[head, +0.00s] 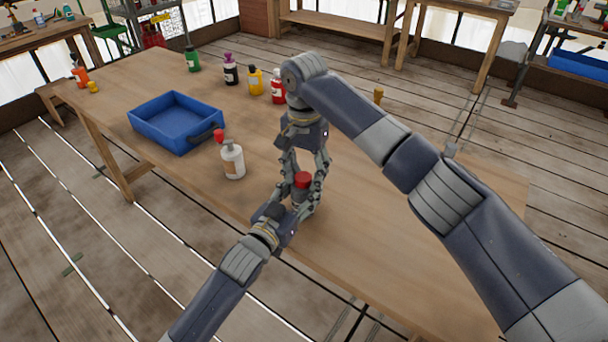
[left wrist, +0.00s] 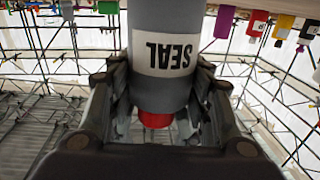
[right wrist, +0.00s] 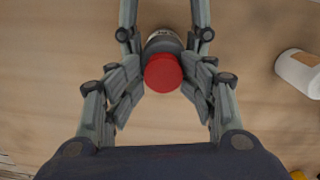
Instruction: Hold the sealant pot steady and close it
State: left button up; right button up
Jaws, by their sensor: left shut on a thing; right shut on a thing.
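The sealant pot (left wrist: 165,50) is a grey cylinder with a white label reading SEAL, upside down in the left wrist view. My left gripper (head: 297,200) is shut around the pot's body, just above or on the table; I cannot tell which. A red lid (right wrist: 163,72) sits at the pot's top; it also shows in the head view (head: 303,179). My right gripper (right wrist: 163,80) points down from above, its fingers on both sides of the red lid and shut on it. How tightly the lid sits on the pot is not visible.
A white bottle with a red cap (head: 232,160) stands left of the grippers on the wooden table (head: 390,230). A blue tray (head: 160,140) lies further left. Several coloured bottles, including a yellow one (head: 256,81), stand along the back edge.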

notch_tip(320, 180, up, 2)
jog(key=shift+d+r, duration=0.1)
jog(key=shift+d, duration=0.05)
jog(key=shift+r, duration=0.4)
jog(key=shift+a, duration=0.25)
jog(key=c, duration=0.7)
jog(key=shift+r, duration=2)
